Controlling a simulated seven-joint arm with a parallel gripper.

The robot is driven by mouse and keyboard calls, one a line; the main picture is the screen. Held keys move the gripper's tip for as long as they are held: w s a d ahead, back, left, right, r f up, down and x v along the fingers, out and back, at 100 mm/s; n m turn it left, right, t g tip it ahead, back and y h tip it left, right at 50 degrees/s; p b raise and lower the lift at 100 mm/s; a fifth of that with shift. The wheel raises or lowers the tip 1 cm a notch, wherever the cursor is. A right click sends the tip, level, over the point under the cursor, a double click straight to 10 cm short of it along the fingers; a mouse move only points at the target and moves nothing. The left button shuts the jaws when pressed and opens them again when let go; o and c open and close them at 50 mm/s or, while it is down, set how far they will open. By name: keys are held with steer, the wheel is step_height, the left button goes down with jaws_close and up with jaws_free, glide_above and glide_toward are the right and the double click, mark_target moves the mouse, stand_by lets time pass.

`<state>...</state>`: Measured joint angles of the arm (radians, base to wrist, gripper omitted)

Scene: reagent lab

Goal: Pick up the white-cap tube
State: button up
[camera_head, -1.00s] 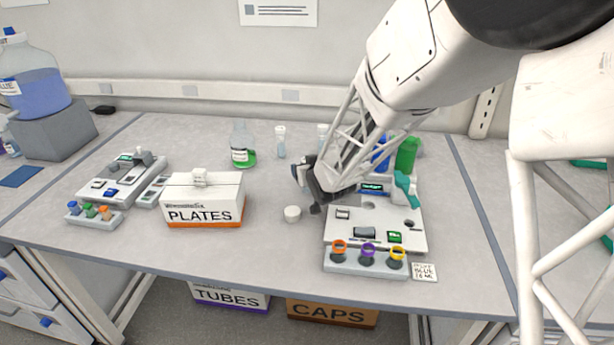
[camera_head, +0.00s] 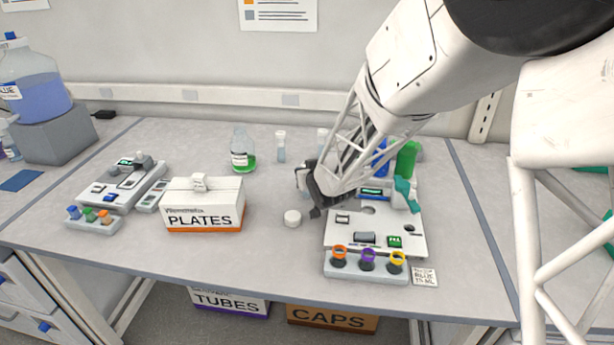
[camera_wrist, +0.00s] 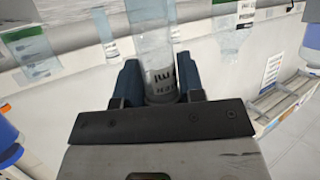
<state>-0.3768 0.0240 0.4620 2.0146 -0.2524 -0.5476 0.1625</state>
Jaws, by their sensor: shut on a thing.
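My gripper (camera_head: 311,188) is low over the middle of the bench, left of the white device. In the wrist view, my gripper's blue fingers (camera_wrist: 158,82) are shut on a clear tube (camera_wrist: 152,40) with dark printed marks. The tube's far end runs out of the top of the picture, so I cannot see its cap there. In the head view, only a pale bit of the held tube (camera_head: 301,180) shows beside the fingers. Another white-capped tube (camera_head: 281,147) stands further back, and one more (camera_head: 322,138) is partly behind my arm.
A small round white piece (camera_head: 292,218) lies near the gripper. The PLATES box (camera_head: 204,216) is to the left, with a green-liquid bottle (camera_head: 242,152) behind it. A white device (camera_head: 410,240) and a rack of coloured rings (camera_head: 365,270) are to the right. The front middle bench is clear.

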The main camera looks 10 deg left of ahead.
steer(key=shift+r, duration=4.9)
steer(key=shift+r, duration=0.1)
step_height(320, 180, up, 10)
steer(key=w+d+m+t+h, duration=0.1)
steer(key=w+d+m+h, duration=0.2)
steer(key=d, duration=1.5)
steer(key=w+d+m+t+h, duration=0.1)
steer(key=w+d+m+h, duration=0.15)
steer(key=d, duration=1.65)
steer(key=s+d+m+h, duration=0.2)
steer(key=s+d, duration=0.2)
steer(key=d, duration=0.8)
steer(key=s+d+m+g+h, duration=0.15)
steer(key=s+d, duration=0.35)
steer(key=d, duration=0.6)
steer(key=s+d+m+h, duration=0.1)
steer(key=s+d+h, duration=0.25)
steer(key=d, duration=0.85)
step_height(320, 180, down, 15)
steer(key=shift+s+a+y, duration=0.15)
steer(key=shift+s+y, duration=0.2)
steer(key=shift+w, duration=0.1)
